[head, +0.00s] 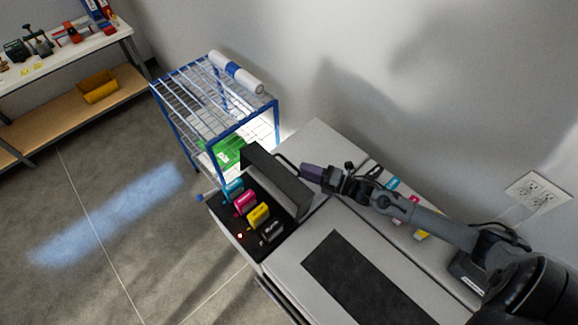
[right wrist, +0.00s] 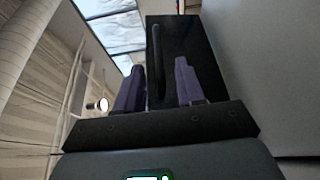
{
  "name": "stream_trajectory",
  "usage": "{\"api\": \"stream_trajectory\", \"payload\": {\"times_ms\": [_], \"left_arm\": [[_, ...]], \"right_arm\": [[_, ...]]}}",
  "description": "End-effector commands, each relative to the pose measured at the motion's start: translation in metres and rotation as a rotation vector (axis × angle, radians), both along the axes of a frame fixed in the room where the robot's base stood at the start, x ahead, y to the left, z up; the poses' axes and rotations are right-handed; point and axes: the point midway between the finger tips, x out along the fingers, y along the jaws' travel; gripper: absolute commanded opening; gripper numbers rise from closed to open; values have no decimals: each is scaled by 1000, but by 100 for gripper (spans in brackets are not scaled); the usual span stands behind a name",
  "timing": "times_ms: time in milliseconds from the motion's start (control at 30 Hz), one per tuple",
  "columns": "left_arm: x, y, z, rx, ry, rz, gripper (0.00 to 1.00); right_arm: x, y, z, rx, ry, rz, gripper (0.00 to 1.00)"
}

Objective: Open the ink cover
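The ink cover (head: 277,184) is a dark panel on the printer's left end. It stands raised, tilted up beside the ink bay (head: 226,222), which shows cyan, magenta, yellow and black cartridges. My right gripper (head: 306,170) is behind the cover's upper part, near its thin curved handle (head: 287,163). In the right wrist view, the purple fingers (right wrist: 157,88) are spread, with the black cover (right wrist: 183,45) ahead and its handle (right wrist: 156,60) appearing between them. I cannot tell whether they touch it. My left gripper is not in view.
The printer's grey top (head: 290,263) is clear around a dark panel (head: 365,280). Coloured items (head: 392,184) lie along its back. A blue wire rack (head: 275,106) stands close to the cover, against the wall. A workbench (head: 122,27) is at upper left.

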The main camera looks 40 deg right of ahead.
Motion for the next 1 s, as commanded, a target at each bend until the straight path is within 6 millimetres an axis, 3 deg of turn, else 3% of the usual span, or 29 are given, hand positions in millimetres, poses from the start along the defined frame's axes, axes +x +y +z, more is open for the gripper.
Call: {"api": "stream_trajectory", "payload": {"times_ms": [400, 833, 1000], "left_arm": [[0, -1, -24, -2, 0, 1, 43], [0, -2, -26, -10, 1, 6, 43], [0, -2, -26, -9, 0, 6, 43]], "right_arm": [[47, 24, -1, 3, -2, 0, 38], [54, 28, 0, 4, 0, 0, 38], [54, 28, 0, 4, 0, 0, 12]]}}
